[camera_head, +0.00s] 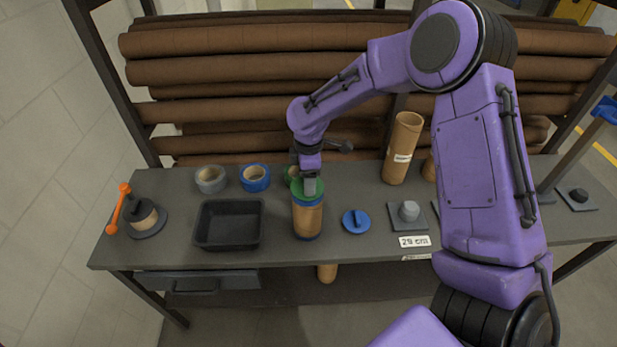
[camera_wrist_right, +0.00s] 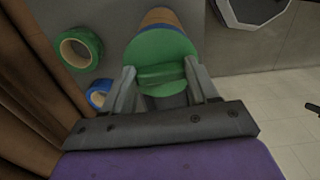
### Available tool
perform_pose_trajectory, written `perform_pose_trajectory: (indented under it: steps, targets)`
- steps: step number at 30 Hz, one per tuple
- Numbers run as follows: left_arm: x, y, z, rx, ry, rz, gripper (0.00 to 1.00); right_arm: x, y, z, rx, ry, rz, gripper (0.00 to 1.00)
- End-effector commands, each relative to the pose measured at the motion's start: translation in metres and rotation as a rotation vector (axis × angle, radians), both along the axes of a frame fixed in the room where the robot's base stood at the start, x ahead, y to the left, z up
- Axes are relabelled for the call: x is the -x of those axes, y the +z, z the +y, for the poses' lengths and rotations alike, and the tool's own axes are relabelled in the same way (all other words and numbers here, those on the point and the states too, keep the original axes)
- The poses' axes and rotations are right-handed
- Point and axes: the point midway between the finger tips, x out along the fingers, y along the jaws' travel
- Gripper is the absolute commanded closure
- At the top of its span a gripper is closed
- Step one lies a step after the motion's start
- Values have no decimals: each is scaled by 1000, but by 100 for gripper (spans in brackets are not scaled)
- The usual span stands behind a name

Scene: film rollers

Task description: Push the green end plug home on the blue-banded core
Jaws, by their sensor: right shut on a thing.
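The blue-banded core (camera_head: 307,220) is a brown cardboard tube standing upright on the grey bench, with blue bands near its top and its foot. The green end plug (camera_head: 308,188) sits at the core's top end; whether it is fully seated cannot be told. My right gripper (camera_head: 309,186) reaches down from above and is shut on the plug's raised grip. In the right wrist view the plug (camera_wrist_right: 160,47) is a green disc with its bar between my fingers (camera_wrist_right: 163,85), and the core (camera_wrist_right: 158,17) shows behind it. My left gripper is not in view.
A black tray (camera_head: 228,246) stands left of the core. Grey tape (camera_head: 211,187), blue tape (camera_head: 268,179) and partly hidden green tape lie behind. A blue plug (camera_head: 356,221) and a grey plug stand (camera_head: 409,211) lie right. A taller tube (camera_head: 403,150) stands behind right.

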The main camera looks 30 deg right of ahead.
Motion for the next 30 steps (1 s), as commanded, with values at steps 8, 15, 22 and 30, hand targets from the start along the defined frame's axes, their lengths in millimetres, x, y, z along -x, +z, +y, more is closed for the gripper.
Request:
perform_pose_trajectory:
  steps: [8, 15, 22, 30]
  targets:
    - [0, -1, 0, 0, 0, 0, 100, 0, -3, 0, 0, 0, 0, 76]
    - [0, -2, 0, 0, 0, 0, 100, 0, -5, 0, 0, 0, 0, 76]
    - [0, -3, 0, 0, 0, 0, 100, 0, -8, 0, 0, 0, 0, 76]
    - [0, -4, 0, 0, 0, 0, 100, 1, -11, 0, -1, 0, 3, 76]
